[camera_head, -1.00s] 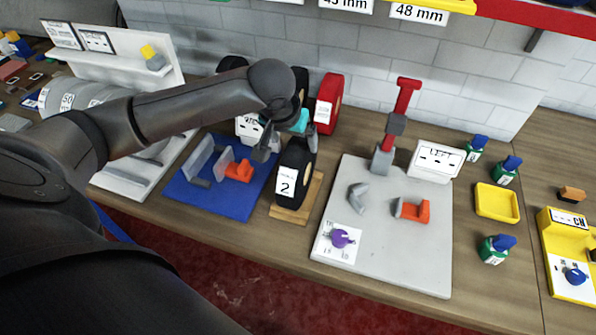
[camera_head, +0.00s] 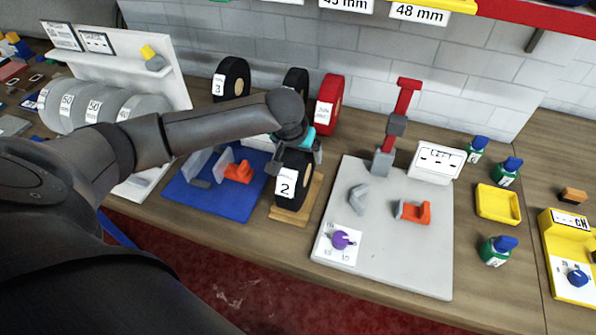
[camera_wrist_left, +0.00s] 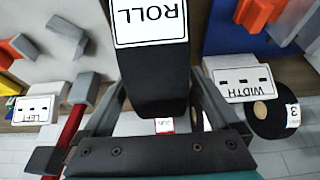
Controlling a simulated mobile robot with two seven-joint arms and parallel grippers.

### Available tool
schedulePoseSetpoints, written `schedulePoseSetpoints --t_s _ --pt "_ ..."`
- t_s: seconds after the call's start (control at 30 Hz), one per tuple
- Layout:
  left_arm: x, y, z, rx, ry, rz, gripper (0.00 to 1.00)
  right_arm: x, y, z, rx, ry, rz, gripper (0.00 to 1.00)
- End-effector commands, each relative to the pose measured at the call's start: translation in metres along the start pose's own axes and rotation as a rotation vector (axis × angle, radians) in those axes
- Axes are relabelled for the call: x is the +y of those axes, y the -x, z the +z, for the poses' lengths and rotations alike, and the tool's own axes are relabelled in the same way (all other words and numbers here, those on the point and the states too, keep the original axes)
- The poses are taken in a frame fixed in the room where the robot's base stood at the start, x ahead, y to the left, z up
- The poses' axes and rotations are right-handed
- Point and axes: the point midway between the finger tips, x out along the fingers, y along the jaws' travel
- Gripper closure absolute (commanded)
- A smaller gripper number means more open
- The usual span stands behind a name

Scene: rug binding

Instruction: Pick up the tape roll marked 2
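The tape roll marked 2 (camera_head: 287,198) is black with a white label and stands upright on a wooden base (camera_head: 312,202) between the blue mat and the grey board. My left gripper (camera_head: 296,158) is over the top of this roll, one finger on each side. In the left wrist view the roll (camera_wrist_left: 152,82), with a label reading ROLL, is between the open fingers of my left gripper (camera_wrist_left: 158,98). Any small gap between fingers and roll is hard to see. My right gripper is not in view.
Rolls behind include one marked 3 (camera_head: 237,77) and a red one (camera_head: 331,99). The blue mat (camera_head: 222,208) with an orange-handled tool is left. The grey board (camera_head: 388,262) with a red post is right. Green bottles and a yellow tray (camera_head: 497,203) stand farther right.

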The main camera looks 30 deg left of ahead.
Motion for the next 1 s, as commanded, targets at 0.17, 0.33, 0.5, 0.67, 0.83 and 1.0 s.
schedulePoseSetpoints --t_s 0.17,0.33,0.5,0.67,0.83,1.0 --pt "0.0 0.0003 -0.0001 0.0 0.0 0.0 0.24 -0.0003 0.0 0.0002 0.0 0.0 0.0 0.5" --pt "0.0 0.0004 0.0 0.0 0.0 0.0 0.43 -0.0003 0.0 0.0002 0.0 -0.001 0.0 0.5" --pt "-0.0001 0.0004 0.0 0.0 0.0 0.0 0.62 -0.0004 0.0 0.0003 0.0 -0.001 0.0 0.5" --pt "-0.0002 0.0004 0.0001 0.0 0.0 0.0 0.8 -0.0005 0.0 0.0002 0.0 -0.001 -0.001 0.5" --pt "-0.0002 0.0004 0.0001 0.0 0.0 0.0 0.99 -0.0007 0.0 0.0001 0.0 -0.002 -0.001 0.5" --pt "-0.0002 0.0004 0.0001 0.0 0.0 0.0 1.0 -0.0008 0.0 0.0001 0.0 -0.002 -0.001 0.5"
